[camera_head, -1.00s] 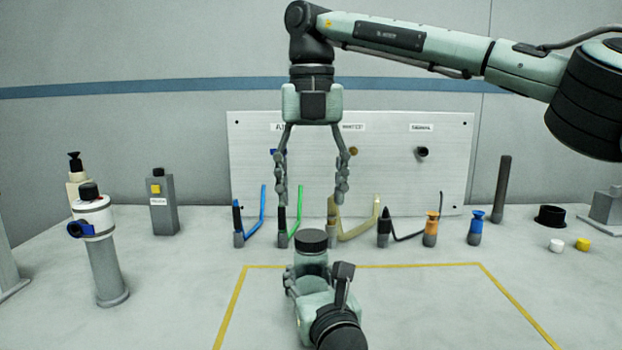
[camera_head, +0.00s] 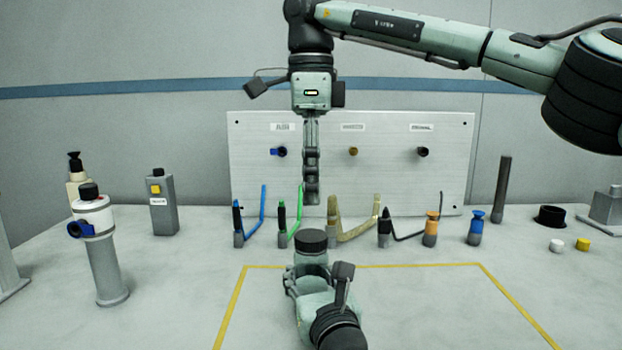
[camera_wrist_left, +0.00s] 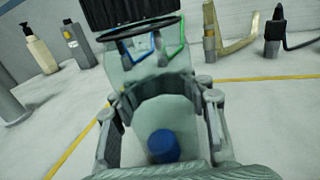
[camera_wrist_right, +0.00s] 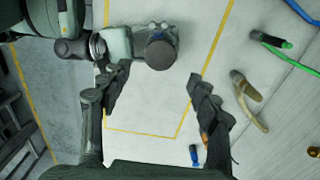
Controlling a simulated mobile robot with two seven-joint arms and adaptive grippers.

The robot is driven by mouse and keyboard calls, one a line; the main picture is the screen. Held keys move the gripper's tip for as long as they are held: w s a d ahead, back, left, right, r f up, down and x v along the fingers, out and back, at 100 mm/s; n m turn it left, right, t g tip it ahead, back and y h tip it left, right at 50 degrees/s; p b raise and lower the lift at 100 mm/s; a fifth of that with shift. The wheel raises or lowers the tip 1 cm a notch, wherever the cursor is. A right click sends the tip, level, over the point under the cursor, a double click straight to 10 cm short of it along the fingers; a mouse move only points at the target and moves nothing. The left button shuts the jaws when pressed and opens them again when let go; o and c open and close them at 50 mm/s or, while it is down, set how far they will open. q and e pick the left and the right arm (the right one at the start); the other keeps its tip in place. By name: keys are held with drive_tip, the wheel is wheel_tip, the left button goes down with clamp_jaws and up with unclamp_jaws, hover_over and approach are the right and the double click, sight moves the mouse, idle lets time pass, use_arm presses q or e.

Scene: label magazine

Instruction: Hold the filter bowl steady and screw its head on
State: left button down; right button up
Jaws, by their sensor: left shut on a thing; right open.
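The filter bowl (camera_wrist_left: 150,75) is a clear, pale cup with a blue piece inside at its bottom. My left gripper (camera_head: 306,272) is shut around the bowl and holds it upright; its fingers also show in the left wrist view (camera_wrist_left: 160,97). The dark, ridged head (camera_head: 312,240) sits on top of the bowl; how far it is threaded I cannot tell. My right gripper (camera_head: 311,198) points down, open and empty, above the head with a clear gap. In the right wrist view the head (camera_wrist_right: 160,52) shows between and beyond the open fingers.
A yellow outline (camera_head: 400,266) marks the table around the bowl. Behind it stand several coloured hooked tools (camera_head: 283,225) before a metal panel (camera_head: 440,180). A post with a white unit (camera_head: 92,216) and a grey box (camera_head: 162,205) stand left. Small caps (camera_head: 583,244) lie right.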

sight(311, 235)
drive_tip(key=shift+f, duration=4.05)
drive_tip(key=c, duration=1.2)
drive_tip(key=m, duration=0.5)
drive_tip(key=o, duration=1.3)
drive_tip(key=shift+r, duration=0.1)
drive_tip(key=shift+r, duration=2.2)
